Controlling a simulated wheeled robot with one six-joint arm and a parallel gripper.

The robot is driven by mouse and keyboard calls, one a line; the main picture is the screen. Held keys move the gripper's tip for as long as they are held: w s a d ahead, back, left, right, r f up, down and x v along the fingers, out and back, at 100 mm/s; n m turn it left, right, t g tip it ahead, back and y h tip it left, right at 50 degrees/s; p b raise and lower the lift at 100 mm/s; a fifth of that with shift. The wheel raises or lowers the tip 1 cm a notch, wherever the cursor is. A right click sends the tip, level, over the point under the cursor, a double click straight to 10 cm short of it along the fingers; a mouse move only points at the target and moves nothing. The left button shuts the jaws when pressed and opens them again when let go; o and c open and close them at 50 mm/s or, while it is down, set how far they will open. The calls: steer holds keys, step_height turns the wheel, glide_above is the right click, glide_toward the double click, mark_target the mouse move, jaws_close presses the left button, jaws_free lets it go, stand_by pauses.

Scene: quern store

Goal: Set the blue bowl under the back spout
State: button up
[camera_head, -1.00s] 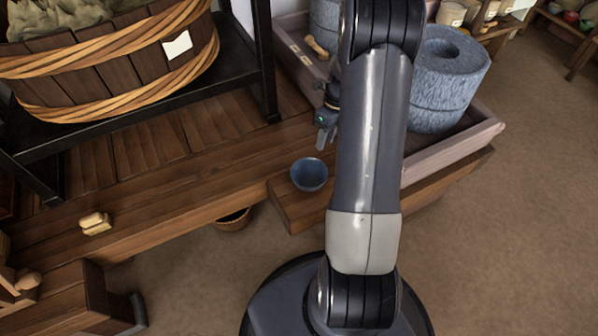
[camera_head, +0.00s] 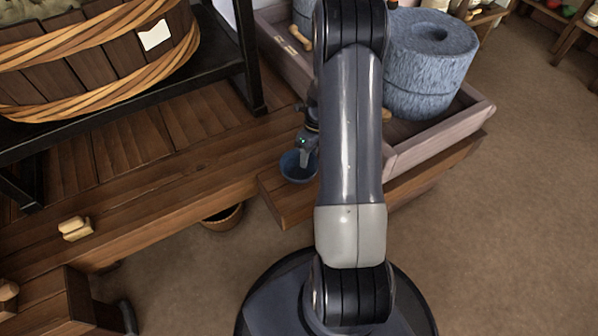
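The blue bowl (camera_head: 287,171) stands upright on a low wooden ledge (camera_head: 292,208), in front of the stone tray's left end. My gripper (camera_head: 306,158) points down at the bowl's right side, its fingers overlapping the bowl in the picture. I cannot tell whether the fingers touch the bowl or how far apart they are. A grey quern stone (camera_head: 425,85) sits in the pale wooden tray (camera_head: 440,132). A second stone (camera_head: 302,14) at the back left is mostly hidden behind my arm. I cannot make out a spout at either stone.
A wooden tub (camera_head: 90,72) with rope hoops stands on a black stand at the left. A yellowish brush-like block (camera_head: 76,228) lies on the plank bench (camera_head: 160,207). A basket (camera_head: 223,217) sits below the bench. Open floor lies at the right.

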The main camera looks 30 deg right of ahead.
steer(key=shift+c, duration=0.4)
jaws_close()
steer(key=shift+r, duration=0.15)
